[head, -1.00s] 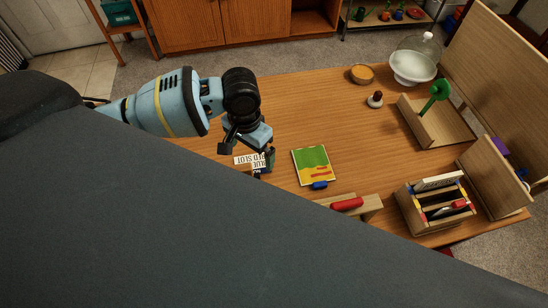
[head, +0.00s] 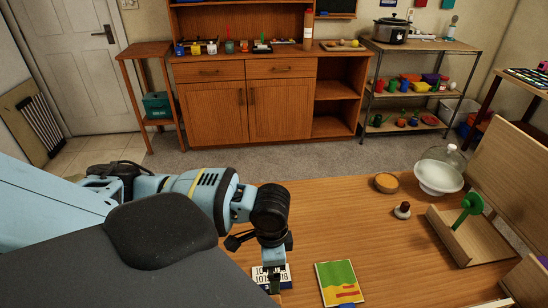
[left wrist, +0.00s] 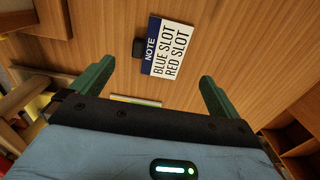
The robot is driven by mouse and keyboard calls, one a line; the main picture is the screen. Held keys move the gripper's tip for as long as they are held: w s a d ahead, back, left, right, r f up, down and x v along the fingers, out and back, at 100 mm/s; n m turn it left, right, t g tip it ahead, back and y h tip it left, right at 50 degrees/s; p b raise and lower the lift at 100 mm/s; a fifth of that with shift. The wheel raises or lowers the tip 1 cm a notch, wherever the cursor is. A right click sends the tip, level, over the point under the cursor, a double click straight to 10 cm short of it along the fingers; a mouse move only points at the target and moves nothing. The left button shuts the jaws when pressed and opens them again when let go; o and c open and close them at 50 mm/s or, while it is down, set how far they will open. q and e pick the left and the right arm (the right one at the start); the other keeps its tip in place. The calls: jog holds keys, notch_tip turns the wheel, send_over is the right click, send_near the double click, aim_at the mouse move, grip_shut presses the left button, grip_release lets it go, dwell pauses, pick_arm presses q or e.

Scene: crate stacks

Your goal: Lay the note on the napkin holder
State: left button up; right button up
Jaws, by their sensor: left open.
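The note (head: 260,278), a white card with a blue band and the printed words BLUE SLOT and RED SLOT, lies on the wooden table; it also shows in the left wrist view (left wrist: 172,50) with a small dark tab at its blue edge. My left gripper (head: 274,282) is over the note in the head view. In the left wrist view its two green fingers (left wrist: 153,88) are spread apart with nothing between them, and the note lies beyond the tips. I cannot tell which wooden piece is the napkin holder. My right gripper is not in view.
A green and yellow card (head: 338,280) lies right of the note. A wooden tray (head: 450,240) with a green item, a white bowl (head: 438,178), an orange bowl (head: 386,183) and a small dark-topped object (head: 402,210) stand further right. The table's middle is clear.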

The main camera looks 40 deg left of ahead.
pick_arm(q)
jog(key=shift+f+b, duration=0.3)
jog(key=shift+f, duration=3)
jog(key=c, duration=1)
jog(key=shift+r+p, duration=0.7)
jog(key=shift+r, duration=4.35)
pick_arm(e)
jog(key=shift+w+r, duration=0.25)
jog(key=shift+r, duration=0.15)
